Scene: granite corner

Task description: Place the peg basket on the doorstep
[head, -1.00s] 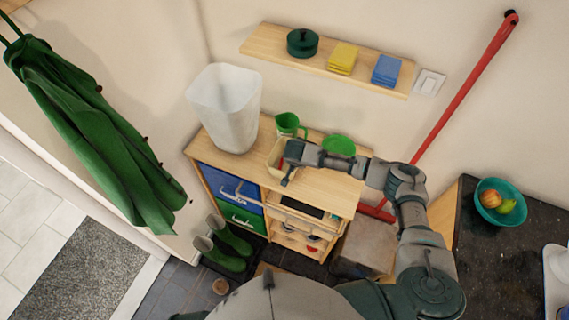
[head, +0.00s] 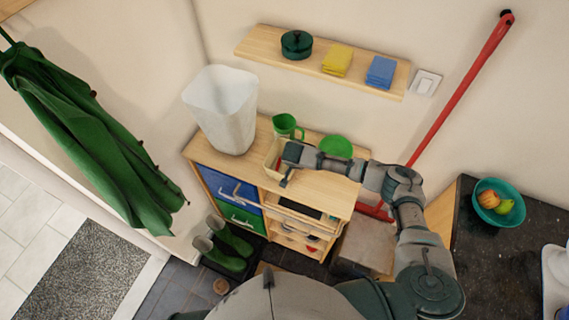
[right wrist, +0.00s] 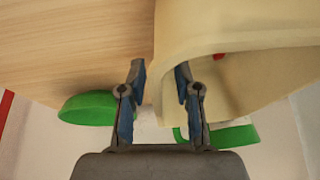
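The cream peg basket (head: 271,153) stands on the wooden cabinet top, partly hidden by my right gripper (head: 286,172). In the right wrist view, the basket (right wrist: 235,30) fills the upper right, with a bit of red inside. My right gripper (right wrist: 160,90) is open, its fingers apart, and the near basket wall appears between them; I cannot tell whether they touch it. A grey speckled slab or mat (head: 85,275), which may be the doorstep, lies at the lower left. My left gripper is not in view.
On the cabinet (head: 325,187) stand a white bin (head: 225,110), a green jug (head: 286,127) and a green bowl (head: 336,147). Green boots (head: 232,243) stand on the floor at its left. A red-handled broom (head: 455,95) leans at right. A green coat (head: 90,140) hangs at left.

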